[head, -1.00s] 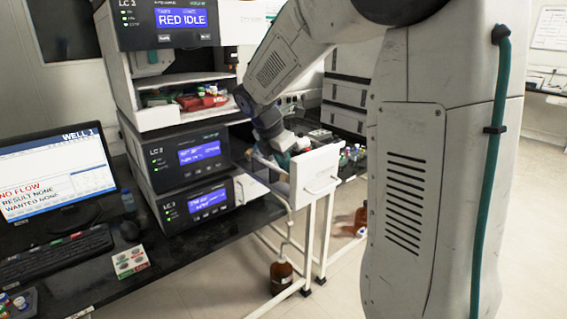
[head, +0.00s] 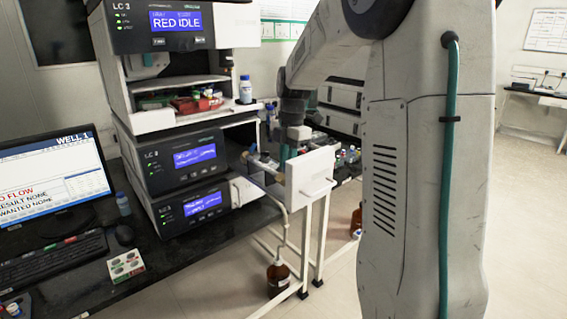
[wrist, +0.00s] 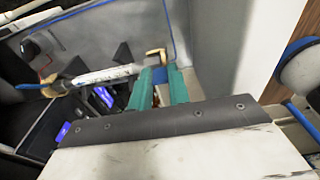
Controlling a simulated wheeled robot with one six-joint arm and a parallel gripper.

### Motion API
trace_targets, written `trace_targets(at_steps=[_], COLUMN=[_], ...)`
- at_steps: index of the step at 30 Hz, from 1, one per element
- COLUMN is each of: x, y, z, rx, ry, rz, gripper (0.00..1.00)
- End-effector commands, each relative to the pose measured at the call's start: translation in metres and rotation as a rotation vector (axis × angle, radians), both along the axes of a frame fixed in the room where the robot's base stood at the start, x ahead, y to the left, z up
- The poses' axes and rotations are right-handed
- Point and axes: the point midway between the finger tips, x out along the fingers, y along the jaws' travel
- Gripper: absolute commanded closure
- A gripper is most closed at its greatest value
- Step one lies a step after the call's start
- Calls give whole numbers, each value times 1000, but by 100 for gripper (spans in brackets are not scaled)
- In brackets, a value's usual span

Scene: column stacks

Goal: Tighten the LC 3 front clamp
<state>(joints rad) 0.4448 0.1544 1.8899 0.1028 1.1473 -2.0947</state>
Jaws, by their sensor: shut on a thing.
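The LC 3 stack has a top unit (head: 170,22) reading RED IDLE and two lower units with blue displays. A white-fronted drawer (head: 318,172) is pulled out at its right side. A pale column (wrist: 105,75) with brass-coloured ends lies in the drawer; it also shows in the head view (head: 262,164). My gripper (wrist: 158,84) points down into the drawer at the column's right end in the wrist view. Its teal fingers are closed on a small blue piece (wrist: 160,75), apparently the front clamp, beside the brass end. The fingers partly hide it. In the head view my gripper (head: 286,156) is behind the drawer front.
A monitor (head: 52,180) reading NO FLOW, a keyboard (head: 52,262) and a mouse (head: 123,236) are on the black bench at left. A brown bottle (head: 278,277) is on the floor below the drawer.

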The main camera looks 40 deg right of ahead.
Motion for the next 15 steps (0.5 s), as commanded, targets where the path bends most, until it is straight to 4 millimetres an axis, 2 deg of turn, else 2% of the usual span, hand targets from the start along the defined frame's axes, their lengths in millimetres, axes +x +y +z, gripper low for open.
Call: trace_targets(at_steps=[6, 15], x=[0, 0], y=[-7, -10], z=[-1, -1], rx=[105, 161], ry=[3, 5], rz=[-2, -1], gripper=[100, 100])
